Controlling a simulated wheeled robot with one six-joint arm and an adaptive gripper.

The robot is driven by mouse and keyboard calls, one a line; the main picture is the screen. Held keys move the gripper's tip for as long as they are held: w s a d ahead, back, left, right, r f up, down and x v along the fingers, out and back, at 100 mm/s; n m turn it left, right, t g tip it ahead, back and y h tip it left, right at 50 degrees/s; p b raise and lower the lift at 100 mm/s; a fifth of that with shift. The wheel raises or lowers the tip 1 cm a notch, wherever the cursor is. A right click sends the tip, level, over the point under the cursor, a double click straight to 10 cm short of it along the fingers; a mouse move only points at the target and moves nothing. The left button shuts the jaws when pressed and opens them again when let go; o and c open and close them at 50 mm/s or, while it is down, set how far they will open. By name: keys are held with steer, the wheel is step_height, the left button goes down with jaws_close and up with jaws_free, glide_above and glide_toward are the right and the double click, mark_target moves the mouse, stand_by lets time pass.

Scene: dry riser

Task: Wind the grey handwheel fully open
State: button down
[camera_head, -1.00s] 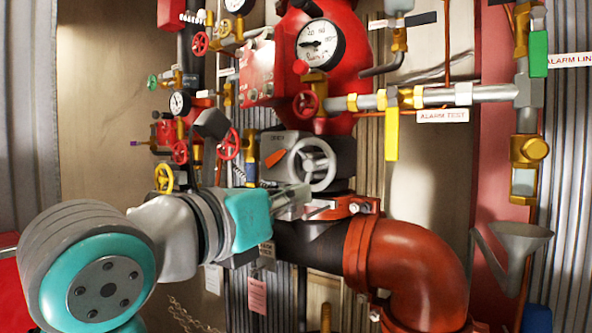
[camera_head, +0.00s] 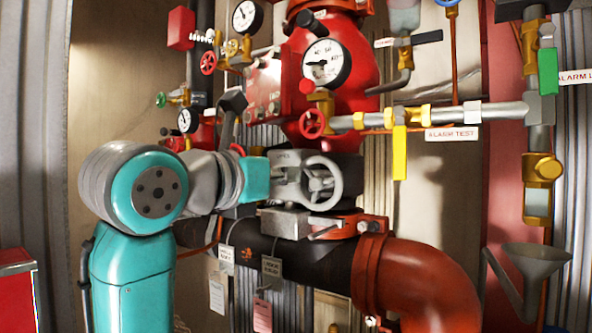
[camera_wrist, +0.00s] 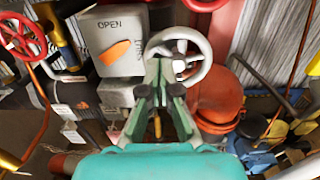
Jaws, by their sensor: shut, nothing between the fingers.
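The grey handwheel (camera_head: 322,183) sits on the front of a grey gearbox on the riser. In the wrist view the handwheel (camera_wrist: 204,64) is just beyond my fingertips, its left part partly hidden by them. The gearbox face (camera_wrist: 118,68) reads OPEN at the top and carries an orange pointer (camera_wrist: 114,52) lying at a slant. In the head view my arm covers the pointer. My gripper (camera_wrist: 160,66) is shut and empty, its tips at the left of the wheel and overlapping its lower left rim in view. I cannot tell whether they touch it.
A red valve body with a gauge (camera_head: 325,63) stands above the wheel. A small red handwheel (camera_head: 312,123) and the alarm test pipe (camera_head: 465,113) are close above. A red-brown elbow pipe (camera_head: 425,275) is below right. Paper tags (camera_head: 271,268) hang below the gearbox.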

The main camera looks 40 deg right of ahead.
mark_target(335, 182)
steer(key=shift+w+a+f, duration=0.1)
steer(key=shift+w+f, duration=0.6)
steer(key=shift+f, duration=0.35)
steer(key=s+f, duration=0.1)
steer(key=s, duration=0.1)
steer(key=s+f, duration=0.1)
steer(key=f, duration=0.1)
steer(key=shift+s+d+f, duration=0.25)
steer(key=shift+s+d, duration=0.1)
steer(key=shift+d, duration=0.05)
steer(key=s+r, duration=0.1)
steer(key=s+d+r, duration=0.1)
steer(key=r, duration=0.1)
steer(key=shift+s+d+r, duration=0.15)
steer(key=shift+s+r, duration=0.05)
steer(key=shift+s, duration=0.15)
steer(key=shift+s+d+r, duration=0.15)
steer(key=shift+s+r, duration=0.15)
steer(key=shift+w+d, duration=0.2)
steer(key=shift+d, duration=0.8)
steer(key=shift+r, duration=0.2)
